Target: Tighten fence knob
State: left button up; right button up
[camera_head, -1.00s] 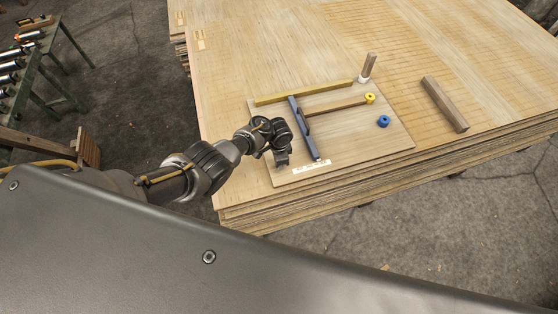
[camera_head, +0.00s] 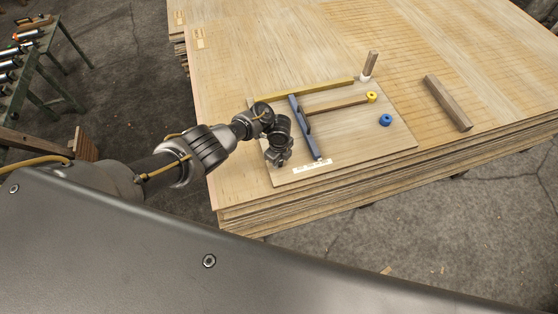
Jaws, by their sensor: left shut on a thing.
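A thin board (camera_head: 392,147) lies on the veneer stack and carries a blue fence bar (camera_head: 306,127). A wooden bar (camera_head: 335,106) runs right from the blue bar to a yellow knob (camera_head: 371,97). A blue round knob (camera_head: 385,120) sits on the board further right. My left gripper (camera_head: 278,157) is low over the board, just left of the blue bar, and is shut on the fence knob. The gripper and wrist hide what is between the jaws. My right gripper is not in view.
A yellow strip (camera_head: 305,92) lies along the board's back edge. A dark wooden block (camera_head: 447,103) lies to the right on the stack. The stack's left part is clear.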

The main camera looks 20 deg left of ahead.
pick_arm(q)
jog(key=shift+m, duration=0.9)
jog(key=shift+b, duration=0.3)
jog(key=o, duration=1)
jog(key=shift+r, duration=0.1)
notch_tip(320, 180, up, 11)
jog(key=p, duration=0.3)
jog(key=shift+f, duration=0.2)
